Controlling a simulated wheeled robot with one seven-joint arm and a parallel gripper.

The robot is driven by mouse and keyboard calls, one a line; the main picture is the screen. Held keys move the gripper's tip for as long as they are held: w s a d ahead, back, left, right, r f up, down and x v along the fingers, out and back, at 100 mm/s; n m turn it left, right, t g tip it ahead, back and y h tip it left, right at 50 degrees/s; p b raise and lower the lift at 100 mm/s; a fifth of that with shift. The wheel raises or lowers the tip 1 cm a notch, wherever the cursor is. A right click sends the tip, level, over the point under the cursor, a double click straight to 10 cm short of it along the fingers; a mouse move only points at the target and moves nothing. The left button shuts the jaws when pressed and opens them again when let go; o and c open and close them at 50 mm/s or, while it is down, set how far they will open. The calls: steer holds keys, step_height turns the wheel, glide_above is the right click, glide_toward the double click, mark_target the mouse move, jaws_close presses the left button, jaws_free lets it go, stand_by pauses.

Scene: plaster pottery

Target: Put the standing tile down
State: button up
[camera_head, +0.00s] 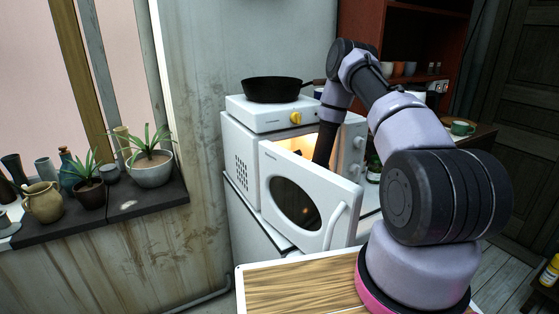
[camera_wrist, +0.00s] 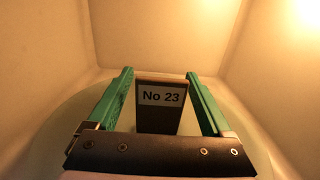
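The tile (camera_wrist: 160,110) is a dark upright slab with a brown top edge and a white label reading "No 23". It stands in the wrist view inside the lit white microwave (camera_head: 238,158), over a pale round plate (camera_wrist: 75,115). My gripper (camera_wrist: 160,75) has two green fingers spread wide, one on each side of the tile. The tile's lower part is hidden behind my gripper's dark bar. In the head view my arm reaches into the microwave, and the tile and fingers are hidden.
The microwave door (camera_head: 325,222) hangs open toward the front, close to my arm. A hot plate (camera_head: 262,110) with a black pan (camera_head: 271,90) sits on top. The cavity walls (camera_wrist: 55,45) are close around my gripper. A wooden board (camera_head: 290,290) lies in front.

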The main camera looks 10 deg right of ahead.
steer(key=shift+r, duration=0.1)
steer(key=shift+s+d, duration=0.1)
steer(key=shift+s, duration=0.15)
steer(key=v, duration=1.1)
steer(key=shift+s, duration=0.2)
steer(key=shift+d, duration=0.1)
